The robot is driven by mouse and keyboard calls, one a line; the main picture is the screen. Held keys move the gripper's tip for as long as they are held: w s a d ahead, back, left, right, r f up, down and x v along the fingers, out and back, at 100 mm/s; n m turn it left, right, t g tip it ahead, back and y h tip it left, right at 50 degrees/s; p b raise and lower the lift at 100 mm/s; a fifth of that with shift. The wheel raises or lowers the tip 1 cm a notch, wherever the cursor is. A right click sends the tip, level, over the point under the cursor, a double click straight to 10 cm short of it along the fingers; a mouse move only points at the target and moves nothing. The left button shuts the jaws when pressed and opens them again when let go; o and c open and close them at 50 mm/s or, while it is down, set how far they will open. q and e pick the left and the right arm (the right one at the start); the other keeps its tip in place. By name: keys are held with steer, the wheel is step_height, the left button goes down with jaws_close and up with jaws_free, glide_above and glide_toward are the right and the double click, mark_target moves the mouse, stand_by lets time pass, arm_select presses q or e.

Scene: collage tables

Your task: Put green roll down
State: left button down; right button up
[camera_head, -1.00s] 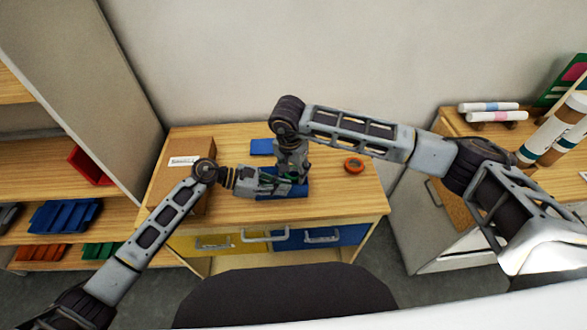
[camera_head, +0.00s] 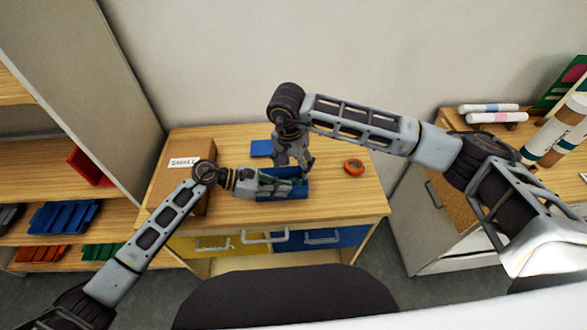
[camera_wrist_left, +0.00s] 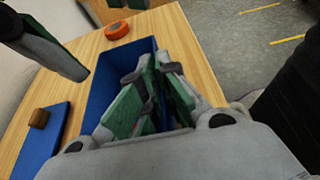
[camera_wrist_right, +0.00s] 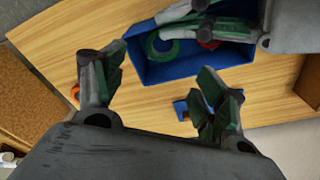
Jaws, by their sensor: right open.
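A green roll (camera_wrist_right: 153,56) lies in the blue open box (camera_wrist_right: 180,68), beside a red roll (camera_wrist_right: 207,44) partly hidden by my left gripper. In the head view the blue box (camera_head: 297,192) is on the wooden table, partly covered by my left gripper (camera_head: 290,183). In the left wrist view, that gripper's green-padded fingers (camera_wrist_left: 155,85) reach over the box, close together; whether they grip anything is unclear. My right gripper (camera_head: 293,165) is open and empty above the box's edge. Its fingers are spread in the right wrist view (camera_wrist_right: 160,62).
An orange roll (camera_head: 353,166) lies on the table right of the box. A blue flat piece (camera_head: 261,147) lies behind the box. A cardboard box labelled SMALL (camera_head: 170,182) stands at the table's left.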

step_height(320, 180, up, 10)
steer(key=s, duration=0.1)
steer(key=shift+a+f, duration=0.25)
steer(key=shift+a, duration=0.05)
arm_select(q)
steer(key=c, duration=2.2)
jaws_free()
steer(key=o, duration=0.6)
steer(key=shift+o, duration=0.2)
steer(key=shift+a, duration=0.15)
steer(key=v, duration=1.1)
steer(key=shift+a, duration=0.4)
steer(key=shift+s+d, duration=0.1)
steer(key=shift+s, duration=0.05)
arm_select(e)
steer(key=shift+s+f, duration=0.1)
steer(key=shift+s, duration=0.05)
